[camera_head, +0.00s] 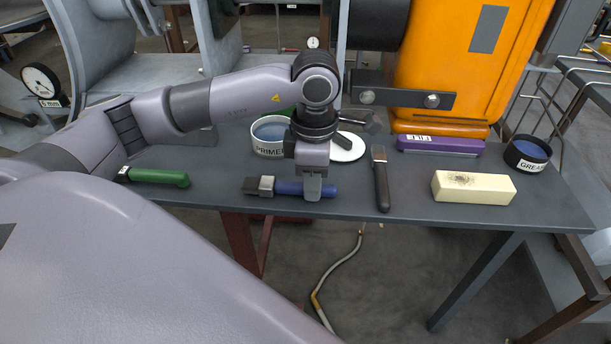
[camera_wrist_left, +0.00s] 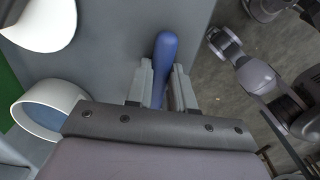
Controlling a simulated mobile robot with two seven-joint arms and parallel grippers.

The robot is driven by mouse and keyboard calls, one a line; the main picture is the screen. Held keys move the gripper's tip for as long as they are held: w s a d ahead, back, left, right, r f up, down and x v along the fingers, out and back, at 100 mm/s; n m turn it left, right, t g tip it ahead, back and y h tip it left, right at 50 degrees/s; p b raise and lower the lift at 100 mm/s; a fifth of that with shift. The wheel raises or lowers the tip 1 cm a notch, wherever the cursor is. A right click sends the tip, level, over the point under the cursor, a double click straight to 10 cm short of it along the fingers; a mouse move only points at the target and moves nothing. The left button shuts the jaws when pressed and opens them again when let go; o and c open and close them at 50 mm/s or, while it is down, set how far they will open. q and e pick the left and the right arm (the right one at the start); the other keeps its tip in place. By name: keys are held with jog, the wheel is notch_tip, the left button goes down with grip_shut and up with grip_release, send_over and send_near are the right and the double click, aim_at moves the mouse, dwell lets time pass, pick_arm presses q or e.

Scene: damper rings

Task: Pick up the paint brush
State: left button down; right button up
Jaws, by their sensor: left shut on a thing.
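The paint brush (camera_head: 291,188) has a blue handle, a grey metal collar and dark bristles at its left end. It lies along the front edge of the grey table. My left gripper (camera_head: 312,188) points down over the handle's right part and is shut on it. In the left wrist view, the blue handle (camera_wrist_left: 166,50) runs between the two fingers of my left gripper (camera_wrist_left: 163,72). The bristles are hidden there.
On the table (camera_head: 225,160) are a green-handled tool (camera_head: 155,177), a primer tub (camera_head: 270,149), a white disc (camera_head: 347,147), a dark tool (camera_head: 381,180), a cream block (camera_head: 474,188), a purple case (camera_head: 440,146) and a grease tub (camera_head: 527,153). An orange machine (camera_head: 460,60) stands behind.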

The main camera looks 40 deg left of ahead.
pick_arm(q)
notch_tip(320, 180, up, 20)
jog(key=p, duration=0.3)
jog(key=shift+p, duration=0.35)
pick_arm(e)
jog(key=shift+s+d+r, duration=0.15)
jog(key=shift+d+r, duration=0.1)
jog(key=shift+r, duration=0.35)
jog(key=shift+s+d+r, duration=0.1)
jog(key=shift+d+r, duration=0.1)
jog(key=shift+r, duration=0.35)
pick_arm(q)
jog(key=shift+f, duration=0.2)
pick_arm(e)
jog(key=shift+a, duration=0.1)
